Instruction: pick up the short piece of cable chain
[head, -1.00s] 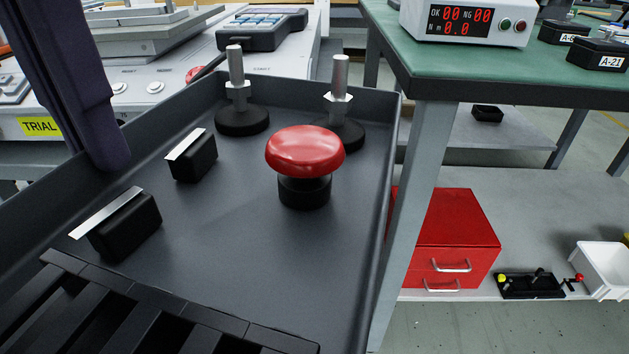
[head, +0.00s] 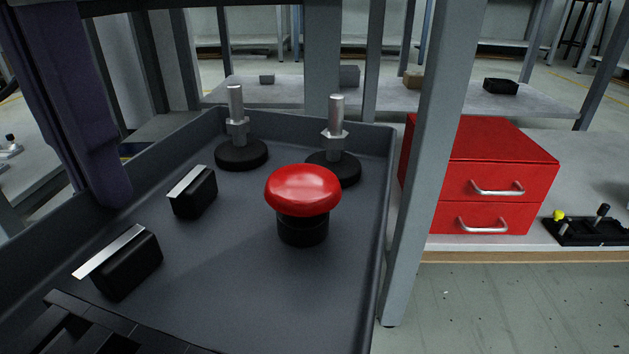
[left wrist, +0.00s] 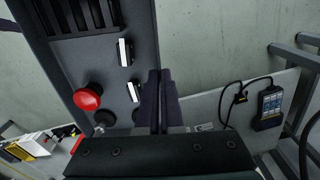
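My left gripper (head: 108,195), dark purple, hangs down at the left of the head view, over the left side of the grey tray (head: 340,320). In the left wrist view my left gripper (left wrist: 161,72) has its two fingers together, with nothing seen between them. My right gripper is not in view.
The tray holds a red mushroom button (head: 302,188), two levelling feet (head: 241,154) (head: 333,168), two black blocks (head: 194,192) (head: 126,268) and a black slatted part (head: 95,335). A bench leg (head: 432,160) and red drawers (head: 490,170) stand beyond it.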

